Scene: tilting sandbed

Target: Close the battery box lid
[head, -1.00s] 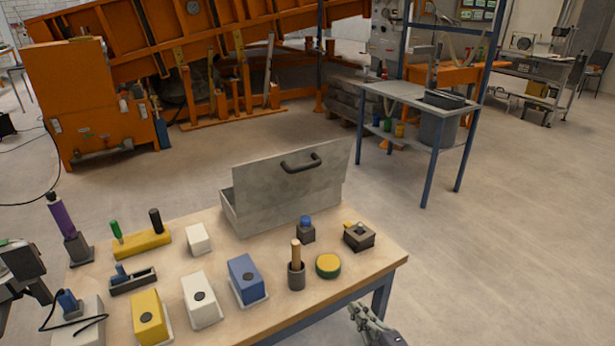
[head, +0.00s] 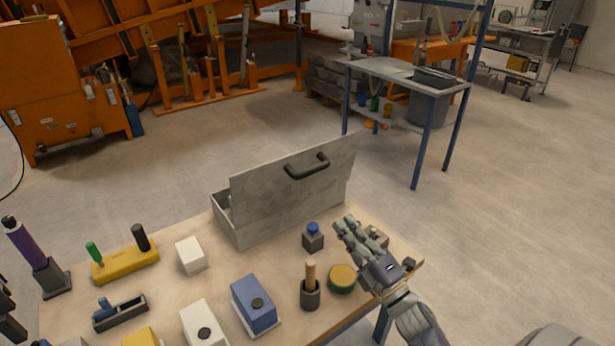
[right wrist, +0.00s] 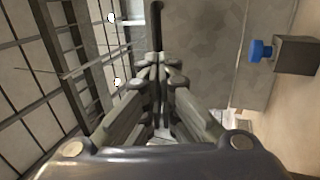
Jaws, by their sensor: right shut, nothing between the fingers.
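The grey battery box (head: 225,215) stands at the back of the wooden table with its lid (head: 265,193) raised, standing up near vertical. A dark handle (head: 307,166) is on the lid's face towards me. My right gripper (head: 346,224) is shut and empty, over the table's right part, lower than the handle and to its right. In the right wrist view the shut fingers (right wrist: 160,62) point towards the dark handle (right wrist: 156,18), with the lid's grey face (right wrist: 205,40) behind.
A blue-capped block (head: 313,237) stands between the box and my right gripper. A pot with a wooden handle (head: 310,290) and a green-yellow disc (head: 342,278) are near the right arm. Coloured boxes and tools fill the table's left and front.

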